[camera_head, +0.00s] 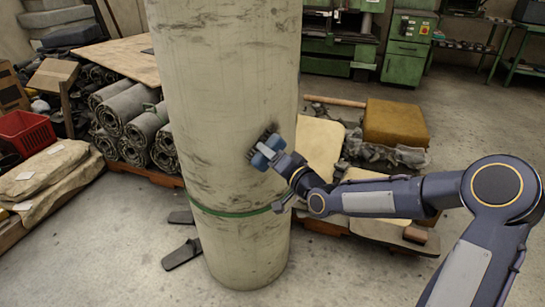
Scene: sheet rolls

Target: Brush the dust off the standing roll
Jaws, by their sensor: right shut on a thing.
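The standing roll (215,120) is a tall pale column in the middle of the head view, upright on the concrete floor. Dark smudges streak its surface, and a green band (230,213) goes around its lower part. My right gripper (272,152) is at the roll's right side, around mid-height, shut on a small brush (266,138) with dark bristles. The brush is at or very near the roll's surface; I cannot tell if it touches. A dark smudge lies beside the bristles. My left gripper is not in view.
Rolled grey sheets (121,107) lie on a pallet behind left, near a red crate (27,132) and stacked sacks (50,172). A brown foam block (396,122) sits on a low pallet behind my right arm. Green machines (407,47) stand at the back.

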